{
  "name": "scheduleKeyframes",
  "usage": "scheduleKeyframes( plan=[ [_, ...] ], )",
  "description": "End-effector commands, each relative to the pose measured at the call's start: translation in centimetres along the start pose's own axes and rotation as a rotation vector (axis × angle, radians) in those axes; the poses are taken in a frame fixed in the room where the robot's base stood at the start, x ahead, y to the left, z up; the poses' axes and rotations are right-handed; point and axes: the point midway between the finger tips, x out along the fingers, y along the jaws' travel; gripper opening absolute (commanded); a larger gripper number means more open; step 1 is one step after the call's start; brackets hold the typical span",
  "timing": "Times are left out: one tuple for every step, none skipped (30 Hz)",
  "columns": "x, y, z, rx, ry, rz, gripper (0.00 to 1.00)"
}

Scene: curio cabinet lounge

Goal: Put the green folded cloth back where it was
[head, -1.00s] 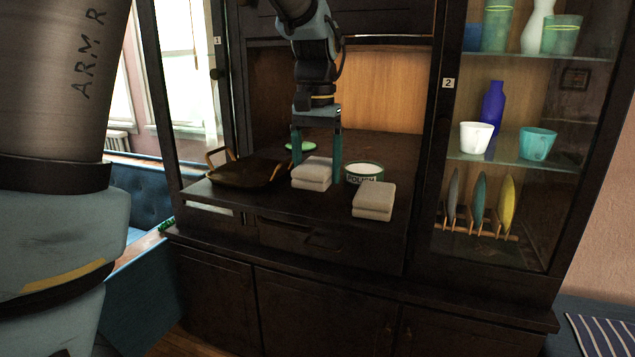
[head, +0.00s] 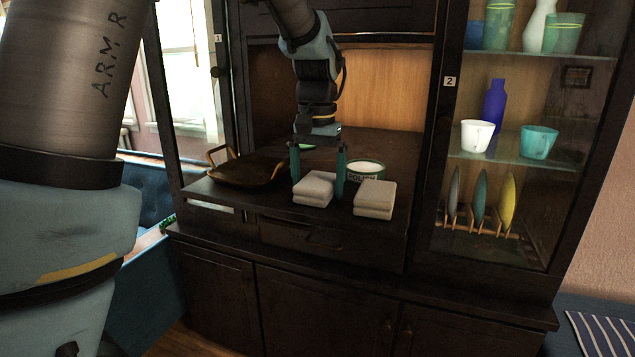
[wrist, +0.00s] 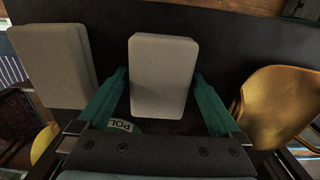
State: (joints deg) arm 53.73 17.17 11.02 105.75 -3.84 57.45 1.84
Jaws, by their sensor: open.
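I see no cloth that looks clearly green. Two pale grey folded cloths lie near the front edge of the cabinet's dark shelf. The left pale cloth (head: 313,189) is between the fingers of my gripper (head: 319,174). The right pale cloth (head: 375,200) lies just beside it, with a small gap. In the wrist view my gripper (wrist: 160,100) is open, one finger on each side of the left cloth (wrist: 163,75), with visible gaps. The other cloth (wrist: 55,65) is at the left there.
A green-and-white polish tin (head: 366,170) stands close behind the cloths. A brown handled tray (head: 245,172) is to the left. Glass shelves at right hold cups, a blue bottle (head: 494,103) and plates in a rack.

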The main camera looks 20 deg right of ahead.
Motion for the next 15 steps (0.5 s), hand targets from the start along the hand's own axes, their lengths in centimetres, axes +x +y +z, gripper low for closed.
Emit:
scheduleKeyframes(
  plan=[
    [-0.1,0.0,0.0,0.000,0.000,0.000,1.00],
    [-0.2,0.0,0.0,0.000,0.001,0.000,1.00],
    [-0.5,0.0,0.0,0.000,0.001,0.000,1.00],
    [-0.7,0.0,0.0,0.000,0.001,0.000,1.00],
    [-1.0,0.0,-0.1,0.000,0.002,0.001,1.00],
    [-1.5,0.0,-0.1,0.000,0.004,0.001,1.00],
    [-1.9,0.0,-0.1,0.000,0.004,0.001,1.00],
    [-2.5,0.0,-0.1,0.000,0.005,0.001,1.00],
    [-3.3,0.0,-0.1,-0.001,0.006,0.000,1.00],
    [-4.0,0.0,-0.1,-0.001,0.006,0.000,1.00],
    [-4.6,0.0,-0.1,0.000,0.006,0.000,1.00],
    [-5.5,0.0,-0.1,0.000,0.005,0.000,1.00],
    [-6.2,0.0,-0.1,0.000,0.006,0.000,1.00],
    [-6.8,0.0,-0.1,0.000,0.006,0.000,1.00],
    [-7.7,0.0,-0.1,0.000,0.005,0.000,1.00]
  ],
)
